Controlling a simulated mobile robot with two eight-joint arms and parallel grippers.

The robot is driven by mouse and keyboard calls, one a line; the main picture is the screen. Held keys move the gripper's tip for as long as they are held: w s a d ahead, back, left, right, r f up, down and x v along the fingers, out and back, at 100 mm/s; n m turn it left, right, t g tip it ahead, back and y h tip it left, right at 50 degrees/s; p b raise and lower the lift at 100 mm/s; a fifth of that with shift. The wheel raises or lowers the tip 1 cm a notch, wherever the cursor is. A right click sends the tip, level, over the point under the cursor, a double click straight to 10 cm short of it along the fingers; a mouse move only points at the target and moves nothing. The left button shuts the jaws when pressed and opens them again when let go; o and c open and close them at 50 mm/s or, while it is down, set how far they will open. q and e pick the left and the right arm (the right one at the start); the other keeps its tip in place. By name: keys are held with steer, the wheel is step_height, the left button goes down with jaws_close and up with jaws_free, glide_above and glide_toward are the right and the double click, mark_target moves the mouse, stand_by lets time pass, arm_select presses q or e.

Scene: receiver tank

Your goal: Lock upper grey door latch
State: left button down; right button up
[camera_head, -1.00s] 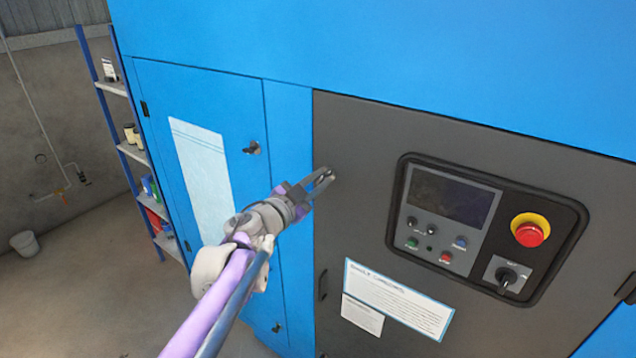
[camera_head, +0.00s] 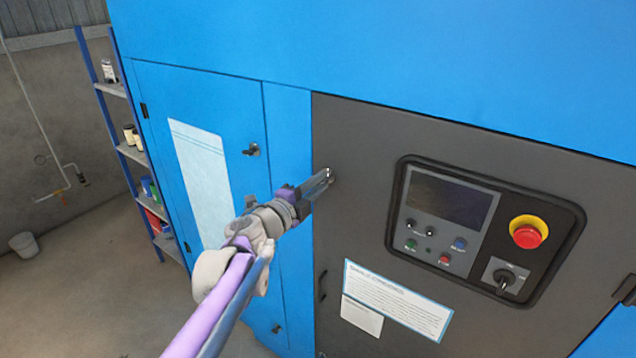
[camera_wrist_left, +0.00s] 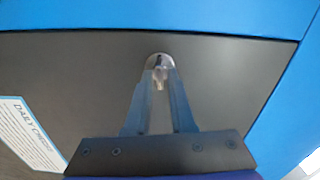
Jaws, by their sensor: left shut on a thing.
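The grey door (camera_head: 360,135) fills the middle right of the head view, set in the blue cabinet. Its upper latch, a small metal piece near the door's upper left edge, shows in the left wrist view (camera_wrist_left: 158,72) between my fingertips. In the head view my fingers mostly cover this latch (camera_head: 331,173). My left gripper (camera_head: 328,178) reaches in from the lower left and is shut on the latch; in the left wrist view its two fingers (camera_wrist_left: 159,85) close around it from both sides. My right gripper is not in view.
A control panel (camera_head: 440,245) with a screen and a red emergency button (camera_head: 528,232) lies right of the gripper. The blue door (camera_head: 235,110) on the left has its own black latch (camera_head: 252,149). A shelf (camera_head: 120,120) stands far left.

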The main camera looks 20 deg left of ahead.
arm_select(q)
steer(key=shift+m, duration=0.6)
steer(key=c, duration=0.9)
jaws_free()
steer(key=shift+c, duration=0.2)
steer(key=shift+s+a, duration=0.25)
steer(key=shift+s, duration=0.25)
steer(key=b+v, duration=0.1)
steer(key=v, duration=0.8)
steer(key=shift+s, duration=0.35)
